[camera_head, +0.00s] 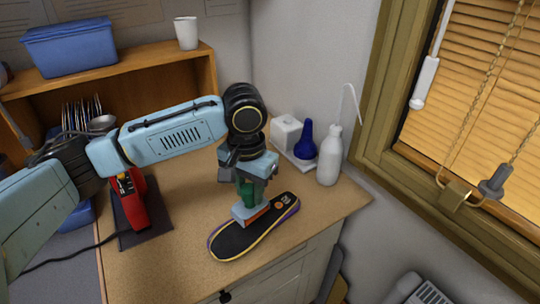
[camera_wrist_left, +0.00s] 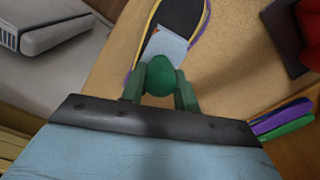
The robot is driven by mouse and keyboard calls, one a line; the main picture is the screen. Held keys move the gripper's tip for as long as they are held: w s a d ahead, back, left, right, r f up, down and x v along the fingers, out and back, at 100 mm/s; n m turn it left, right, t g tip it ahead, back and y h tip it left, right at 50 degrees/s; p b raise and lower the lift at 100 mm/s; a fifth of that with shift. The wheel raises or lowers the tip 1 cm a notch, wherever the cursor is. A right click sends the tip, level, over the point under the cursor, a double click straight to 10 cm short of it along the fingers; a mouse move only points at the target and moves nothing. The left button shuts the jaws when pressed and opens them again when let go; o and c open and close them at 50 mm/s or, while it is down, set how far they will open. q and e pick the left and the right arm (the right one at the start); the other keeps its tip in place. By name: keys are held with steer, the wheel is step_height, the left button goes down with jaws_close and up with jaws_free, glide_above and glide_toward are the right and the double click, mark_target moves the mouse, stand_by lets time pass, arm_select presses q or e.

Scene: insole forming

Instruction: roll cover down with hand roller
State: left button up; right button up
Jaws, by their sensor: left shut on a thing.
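The insole (camera_head: 233,240) lies flat on the table, with a black cover on top and yellow and purple edges. It also shows at the top of the left wrist view (camera_wrist_left: 180,17). My left gripper (camera_head: 248,191) is above it, pointing down and shut on the green handle of the hand roller (camera_head: 250,213). In the left wrist view the round green handle end (camera_wrist_left: 160,76) sits between the fingers. The roller's light-blue and orange lower part is at the middle of the cover; exact contact is hard to tell. My right gripper is not in view.
A red tool (camera_head: 133,205) stands on a dark mat at left. A white bottle (camera_head: 330,158), a blue bottle (camera_head: 305,142) and a white block (camera_head: 286,131) stand behind the insole. A purple and green layered piece (camera_wrist_left: 280,118) lies at right in the wrist view.

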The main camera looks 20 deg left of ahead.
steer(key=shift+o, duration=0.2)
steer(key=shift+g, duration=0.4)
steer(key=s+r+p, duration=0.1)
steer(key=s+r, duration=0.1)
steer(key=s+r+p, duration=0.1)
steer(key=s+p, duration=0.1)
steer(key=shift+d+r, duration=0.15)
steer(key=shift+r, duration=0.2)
arm_select(q)
steer(key=w+d+r+m+p, duration=0.1)
steer(key=w+d+m+p, duration=0.1)
steer(key=w+m, duration=0.5)
steer(key=w+d+r+m+p, duration=0.1)
steer(key=w+d+m+p, duration=0.15)
steer(key=m, duration=0.85)
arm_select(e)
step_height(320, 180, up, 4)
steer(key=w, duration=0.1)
arm_select(q)
steer(key=shift+t, duration=0.3)
step_height(320, 180, down, 6)
steer(key=b, duration=0.6)
steer(key=shift+w+r, duration=0.1)
steer(key=shift+w, duration=0.05)
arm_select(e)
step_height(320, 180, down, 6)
arm_select(q)
steer(key=shift+f, duration=0.7)
